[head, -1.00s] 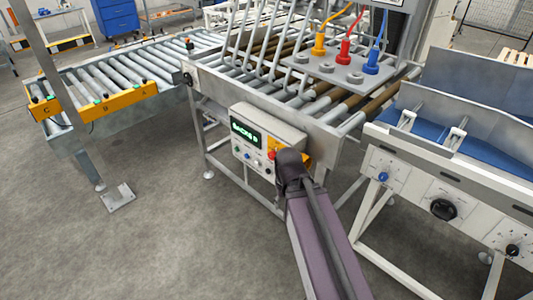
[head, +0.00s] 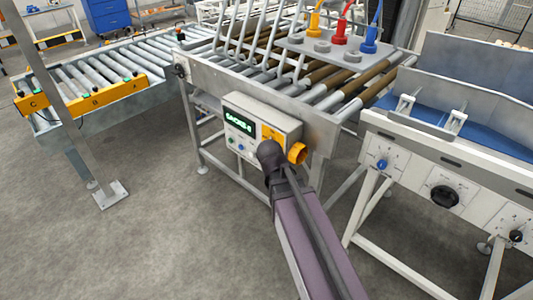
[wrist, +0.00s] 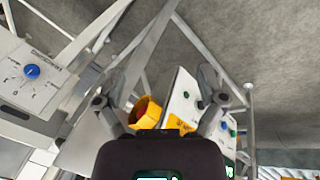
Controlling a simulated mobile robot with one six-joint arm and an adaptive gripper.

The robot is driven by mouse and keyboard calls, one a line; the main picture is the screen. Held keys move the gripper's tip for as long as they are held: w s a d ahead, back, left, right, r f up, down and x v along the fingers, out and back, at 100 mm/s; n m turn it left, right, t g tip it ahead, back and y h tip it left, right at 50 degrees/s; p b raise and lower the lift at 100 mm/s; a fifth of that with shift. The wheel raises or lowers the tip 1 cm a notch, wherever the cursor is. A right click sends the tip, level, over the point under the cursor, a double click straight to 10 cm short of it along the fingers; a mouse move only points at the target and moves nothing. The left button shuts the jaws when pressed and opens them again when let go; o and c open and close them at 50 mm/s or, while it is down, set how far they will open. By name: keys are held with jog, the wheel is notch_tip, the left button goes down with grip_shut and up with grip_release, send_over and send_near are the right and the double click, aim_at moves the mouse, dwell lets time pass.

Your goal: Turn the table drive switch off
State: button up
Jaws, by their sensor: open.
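The control box (head: 289,122) hangs on the front of the roller table (head: 250,85), with a green display, small buttons and a yellow ring-shaped guard (head: 298,153). In the wrist view the guard (wrist: 148,111) shows red inside, beside the white box face (wrist: 183,87). I cannot read which control is the table drive switch. My gripper (wrist: 160,73) is open and empty, its two fingers spread either side of the guard and part of the box in the picture. I cannot tell any contact. In the head view my arm's dark end hides the gripper and the lower box front.
A white machine at the right carries a blue knob (head: 382,164) and a big black knob (head: 445,196). Its slanting legs stand right of my arm. A grey post (head: 60,110) stands at the left. The floor (head: 170,240) left of my arm is clear.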

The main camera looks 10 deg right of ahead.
jog(key=w+f+m+t+h+b, duration=0.1)
jog(key=w+f+t+h+b, duration=0.15)
jog(key=w+f+b, duration=0.2)
jog(key=w+a+r+m+t+h+b, duration=0.2)
jog(key=w+a+t+h+b, duration=0.5)
jog(key=w+a+b, duration=0.5)
jog(key=shift+a+m+h+b, duration=0.2)
jog(key=shift+m+h+b, duration=0.45)
jog(key=shift+b, duration=0.35)
jog(key=shift+w, duration=0.15)
jog(key=x, duration=1.3)
jog(key=shift+w+d+r, duration=0.15)
jog(key=shift+w+d, duration=0.1)
jog(key=shift+d, duration=0.05)
jog(key=c, duration=1.1)
